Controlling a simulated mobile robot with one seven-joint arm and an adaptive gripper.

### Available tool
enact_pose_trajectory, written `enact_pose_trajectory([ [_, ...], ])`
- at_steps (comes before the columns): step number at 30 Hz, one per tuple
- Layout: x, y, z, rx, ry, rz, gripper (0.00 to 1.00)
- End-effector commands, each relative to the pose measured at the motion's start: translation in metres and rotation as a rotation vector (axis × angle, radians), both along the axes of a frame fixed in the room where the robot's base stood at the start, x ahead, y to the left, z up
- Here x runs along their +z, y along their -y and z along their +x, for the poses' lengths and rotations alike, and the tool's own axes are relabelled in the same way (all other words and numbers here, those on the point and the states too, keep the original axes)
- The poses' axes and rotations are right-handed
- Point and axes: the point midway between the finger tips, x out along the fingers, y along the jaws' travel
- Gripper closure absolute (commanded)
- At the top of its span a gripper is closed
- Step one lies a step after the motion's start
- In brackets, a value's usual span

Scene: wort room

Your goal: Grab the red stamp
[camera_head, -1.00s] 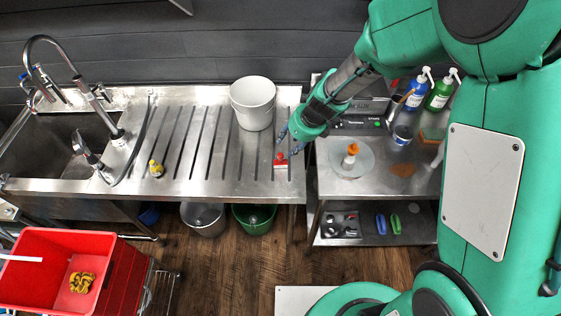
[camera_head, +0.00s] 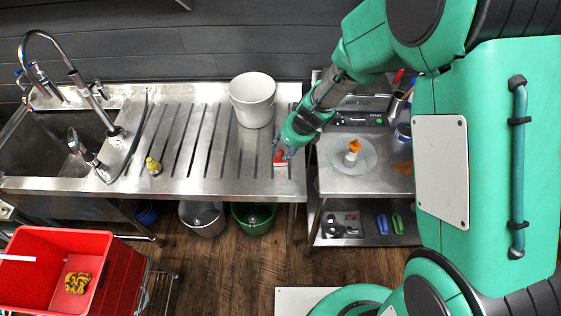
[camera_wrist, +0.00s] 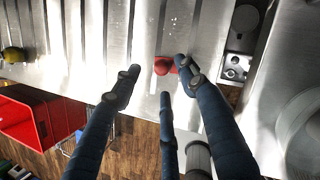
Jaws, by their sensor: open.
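The red stamp (camera_head: 280,158) stands near the right front of the ribbed steel drainboard (camera_head: 210,187). In the wrist view the stamp (camera_wrist: 164,66) shows its red knob ahead of my fingers. My gripper (camera_head: 287,147) is at the stamp's upper right in the head view, very close to it. In the wrist view my gripper (camera_wrist: 160,84) has its blue fingers spread apart, one to the left and one at the right edge of the stamp, with nothing held. Whether a finger touches the stamp I cannot tell.
A white bucket (camera_head: 253,100) stands behind the stamp. A yellow object (camera_head: 153,166) is at the left on the drainboard. A scale (camera_head: 360,118) and a glass dish (camera_head: 352,158) are on the right table. A red crate (camera_head: 100,285) stands at the front left.

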Motion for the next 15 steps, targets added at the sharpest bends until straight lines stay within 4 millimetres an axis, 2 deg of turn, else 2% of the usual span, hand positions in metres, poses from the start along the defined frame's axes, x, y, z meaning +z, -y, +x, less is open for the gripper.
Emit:
enact_pose_trajectory([
  [15,-0.0067,-0.0016,0.0021,0.000,0.000,0.000,0.57],
])
